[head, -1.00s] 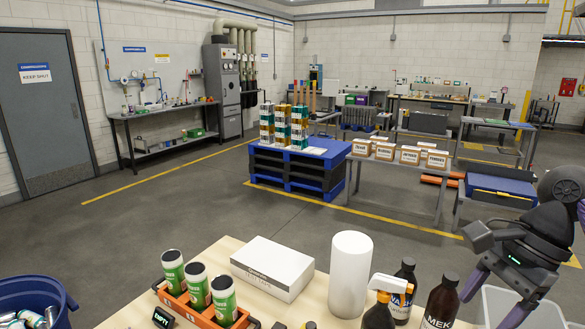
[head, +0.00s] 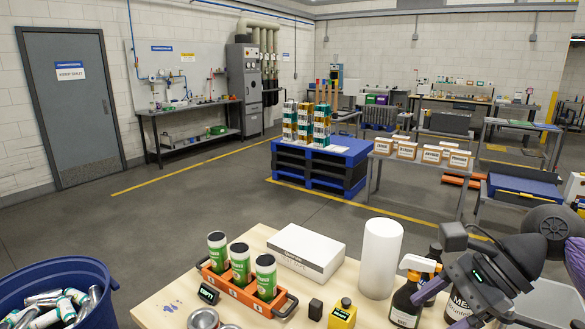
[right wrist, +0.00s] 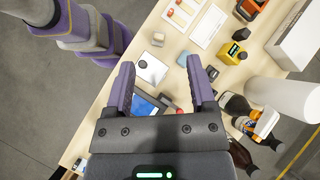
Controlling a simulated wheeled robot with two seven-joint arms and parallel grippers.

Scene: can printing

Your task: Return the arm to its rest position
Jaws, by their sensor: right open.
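My right gripper (head: 450,306) is at the lower right of the head view, by the bottles at the table's right side. Its purple fingers are spread and partly cover the MEK bottle (head: 459,306). In the right wrist view the gripper (right wrist: 160,66) is open, with nothing between its fingers. Below it are the wooden table (right wrist: 152,40) and a blue-screened device (right wrist: 146,104), partly covered by the fingers. A purple and grey arm (right wrist: 85,35) shows at the upper left there. My left gripper is not in view.
A spray bottle (head: 405,300), a white roll (head: 380,258) and a white box (head: 305,255) stand on the table. An orange carrier (head: 240,297) holds green-labelled cans (head: 240,265). A blue bin (head: 100,312) of cans is at the left. A clear tub (head: 548,305) is at the right.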

